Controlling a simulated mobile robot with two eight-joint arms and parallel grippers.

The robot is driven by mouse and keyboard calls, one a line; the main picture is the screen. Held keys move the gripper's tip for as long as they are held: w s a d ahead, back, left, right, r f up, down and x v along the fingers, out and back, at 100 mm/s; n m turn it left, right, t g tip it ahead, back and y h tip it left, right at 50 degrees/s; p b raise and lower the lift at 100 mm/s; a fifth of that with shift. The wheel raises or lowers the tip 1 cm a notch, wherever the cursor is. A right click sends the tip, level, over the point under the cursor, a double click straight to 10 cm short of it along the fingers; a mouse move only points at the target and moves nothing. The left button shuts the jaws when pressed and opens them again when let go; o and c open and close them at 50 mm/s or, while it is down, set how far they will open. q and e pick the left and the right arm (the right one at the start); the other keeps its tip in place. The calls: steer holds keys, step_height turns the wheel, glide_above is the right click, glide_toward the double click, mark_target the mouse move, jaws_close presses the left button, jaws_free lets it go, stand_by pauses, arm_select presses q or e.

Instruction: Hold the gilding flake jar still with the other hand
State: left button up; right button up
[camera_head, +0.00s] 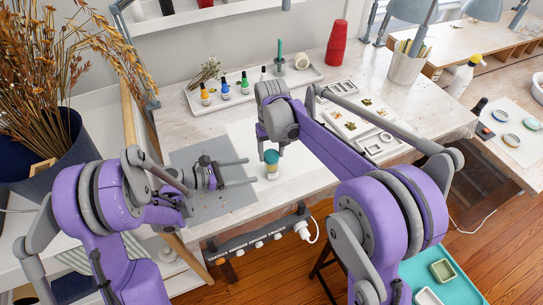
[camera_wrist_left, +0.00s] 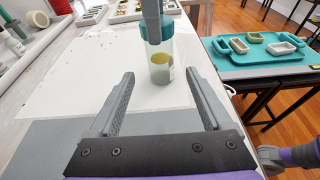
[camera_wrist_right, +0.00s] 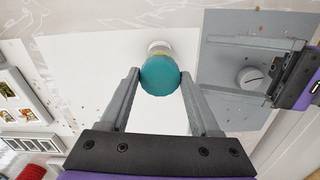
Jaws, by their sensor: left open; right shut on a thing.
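The gilding flake jar (camera_head: 271,171) is a small clear jar with a teal lid, standing at the table's front. In the left wrist view the jar (camera_wrist_left: 161,68) holds something yellow and stands straight ahead, beyond my left fingertips. My left gripper (camera_head: 253,170) is open and empty, low over the table, its fingers pointing at the jar from the left. My right gripper (camera_wrist_right: 160,80) comes from above and is shut on the teal lid (camera_wrist_right: 160,76). The lid hides most of the jar in the right wrist view.
A grey mat (camera_head: 233,197) lies under my left gripper, beside a white sheet (camera_head: 245,133). A white tray (camera_head: 212,103) with small bottles stands at the back. Red stacked cups (camera_head: 337,43) and moulds are further right. A power strip (camera_head: 257,240) runs along the front edge.

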mark_target(268, 168)
arm_select(q)
steer(key=x, duration=0.8)
steer(key=shift+w+d, duration=0.1)
steer(key=shift+d, duration=0.1)
steer(key=c, duration=1.1)
jaws_close()
steer(key=shift+f, duration=0.1)
stand_by(0.4)
arm_select(e)
steer(key=o, duration=0.9)
